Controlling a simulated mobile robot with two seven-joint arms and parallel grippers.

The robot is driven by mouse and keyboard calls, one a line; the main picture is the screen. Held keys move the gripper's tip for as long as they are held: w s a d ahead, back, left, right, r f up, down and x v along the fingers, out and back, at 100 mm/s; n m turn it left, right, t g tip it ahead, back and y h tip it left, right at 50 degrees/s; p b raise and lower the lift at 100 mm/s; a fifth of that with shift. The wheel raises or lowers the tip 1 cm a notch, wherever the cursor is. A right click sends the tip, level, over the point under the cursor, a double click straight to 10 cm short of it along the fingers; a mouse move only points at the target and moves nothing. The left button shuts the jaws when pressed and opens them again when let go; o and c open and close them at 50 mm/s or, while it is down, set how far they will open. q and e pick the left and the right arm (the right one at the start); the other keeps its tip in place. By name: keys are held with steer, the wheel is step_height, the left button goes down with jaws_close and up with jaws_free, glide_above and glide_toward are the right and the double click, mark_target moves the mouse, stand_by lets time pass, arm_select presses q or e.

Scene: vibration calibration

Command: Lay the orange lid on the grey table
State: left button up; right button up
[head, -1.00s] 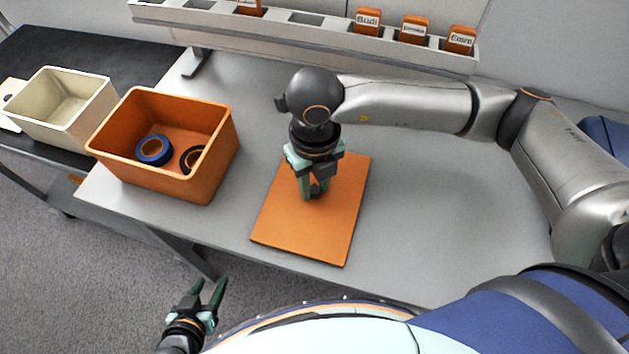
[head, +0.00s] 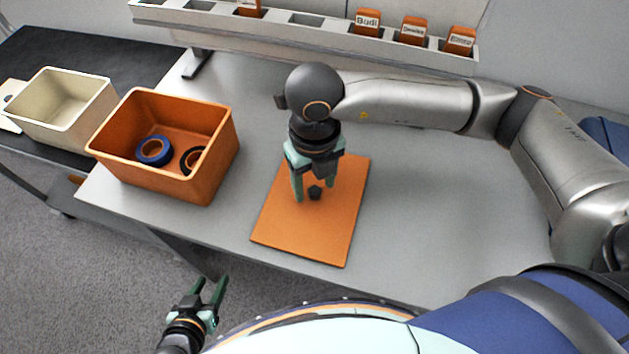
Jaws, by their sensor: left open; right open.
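The orange lid (head: 325,233) lies flat on the grey table (head: 430,215), a little right of the orange box. A small dark knob (head: 315,192) stands on the lid. My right gripper (head: 314,194) is open just over the lid, its fingers on either side of the knob and apart from it. My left gripper (head: 213,291) is open and empty, low in front of the table's near edge over the carpet.
An open orange box (head: 212,165) holding a blue tape roll (head: 153,151) and a dark roll (head: 193,159) stands at the table's left end. A cream box (head: 62,128) is on a black table (head: 62,52). A slotted rack (head: 300,33) with orange tags runs along the back.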

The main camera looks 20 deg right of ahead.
mark_target(315, 190)
step_height(315, 190, up, 11)
steer(key=shift+r+p, duration=0.2)
steer(key=shift+p, duration=0.1)
